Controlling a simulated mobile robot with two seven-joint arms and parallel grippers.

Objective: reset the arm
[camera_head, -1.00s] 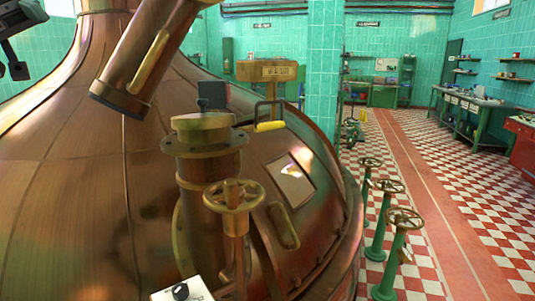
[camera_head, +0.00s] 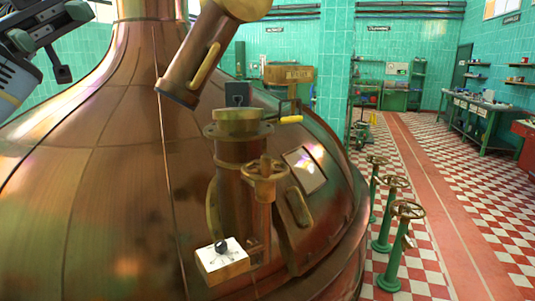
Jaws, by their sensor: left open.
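My left gripper (camera_head: 60,62) shows at the upper left edge, dark and partly cut off by the frame. Its jaws are apart and hold nothing visible. It is raised in front of the large copper kettle (camera_head: 90,200), left of its neck, and looks clear of the copper. My right gripper is not in view.
A copper pipe with a brass handle (camera_head: 203,65) hangs over the kettle. A brass handwheel (camera_head: 265,170) and a white box with a black knob (camera_head: 222,258) are at its front. Green valve stands (camera_head: 390,215) line the right side. The checkered floor beyond is open.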

